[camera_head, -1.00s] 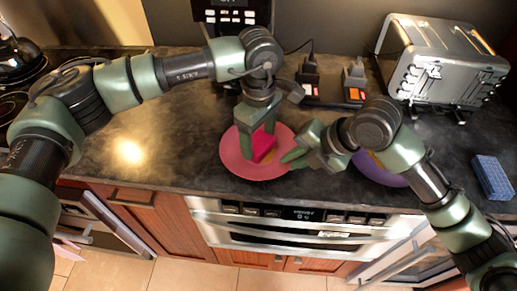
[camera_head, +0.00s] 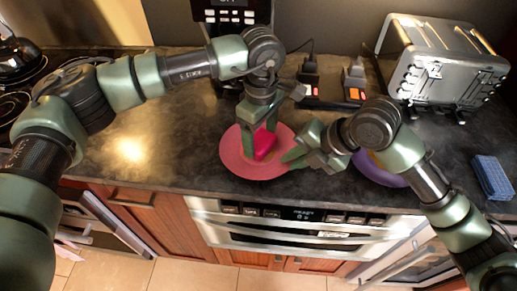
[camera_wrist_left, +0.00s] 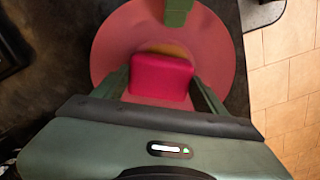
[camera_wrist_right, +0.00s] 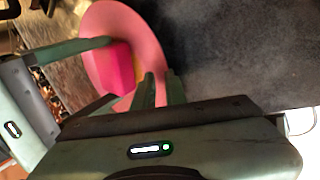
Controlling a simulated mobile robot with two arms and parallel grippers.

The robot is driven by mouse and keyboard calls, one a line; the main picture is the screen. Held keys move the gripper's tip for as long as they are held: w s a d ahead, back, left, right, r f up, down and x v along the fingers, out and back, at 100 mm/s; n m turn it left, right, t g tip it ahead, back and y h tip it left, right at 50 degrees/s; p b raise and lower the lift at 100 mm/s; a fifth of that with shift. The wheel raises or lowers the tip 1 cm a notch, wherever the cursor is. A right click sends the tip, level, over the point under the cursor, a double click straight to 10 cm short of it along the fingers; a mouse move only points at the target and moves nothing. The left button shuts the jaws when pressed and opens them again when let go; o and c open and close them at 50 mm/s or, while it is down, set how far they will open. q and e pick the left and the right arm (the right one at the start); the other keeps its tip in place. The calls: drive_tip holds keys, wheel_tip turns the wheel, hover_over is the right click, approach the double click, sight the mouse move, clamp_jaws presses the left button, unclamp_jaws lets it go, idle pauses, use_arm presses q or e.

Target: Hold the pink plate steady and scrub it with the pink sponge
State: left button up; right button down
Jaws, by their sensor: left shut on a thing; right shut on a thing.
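The pink plate (camera_head: 238,164) lies flat on the dark counter; it also shows in the left wrist view (camera_wrist_left: 112,45) and right wrist view (camera_wrist_right: 97,28). The pink sponge (camera_head: 264,145) is on or just above the plate's middle, held between the fingers of my left gripper (camera_head: 262,150). In the left wrist view the sponge (camera_wrist_left: 162,77) partly covers a yellow-brown patch on the plate (camera_wrist_left: 165,48). My right gripper (camera_head: 288,159) is shut on the plate's right rim; its fingers also show in the right wrist view (camera_wrist_right: 162,88).
A purple plate (camera_head: 374,172) lies partly hidden behind my right arm. A blue block (camera_head: 491,177) lies on the counter at the right. A silver toaster (camera_head: 441,65) stands at the back right. The oven front (camera_head: 300,232) is below the counter edge. The counter left of the pink plate is clear.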

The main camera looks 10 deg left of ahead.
use_arm(q)
drive_tip(key=shift+s+a, duration=0.4)
drive_tip(key=shift+s, duration=0.35)
drive_tip(key=shift+w+d+f, duration=0.15)
drive_tip(key=shift+w+d, duration=0.25)
drive_tip(key=shift+w, duration=0.4)
use_arm(e)
drive_tip(key=shift+s, duration=0.1)
use_arm(q)
drive_tip(key=shift+s+a, duration=0.35)
drive_tip(key=shift+s, duration=0.4)
drive_tip(key=shift+w+d, duration=0.35)
drive_tip(key=shift+w, duration=0.4)
drive_tip(key=shift+s+a, duration=0.25)
drive_tip(key=shift+s, duration=0.25)
use_arm(e)
drive_tip(key=shift+f, duration=0.1)
use_arm(q)
drive_tip(key=shift+s+a, duration=0.15)
drive_tip(key=shift+s, duration=0.15)
drive_tip(key=shift+w+d, duration=0.45)
drive_tip(key=shift+w, duration=0.35)
drive_tip(key=shift+s+a, duration=0.45)
drive_tip(key=shift+s, duration=0.25)
drive_tip(key=shift+w+d, duration=0.4)
drive_tip(key=shift+w, duration=0.3)
drive_tip(key=shift+s+a, duration=0.4)
drive_tip(key=shift+s, duration=0.4)
use_arm(e)
drive_tip(key=shift+d, duration=0.1)
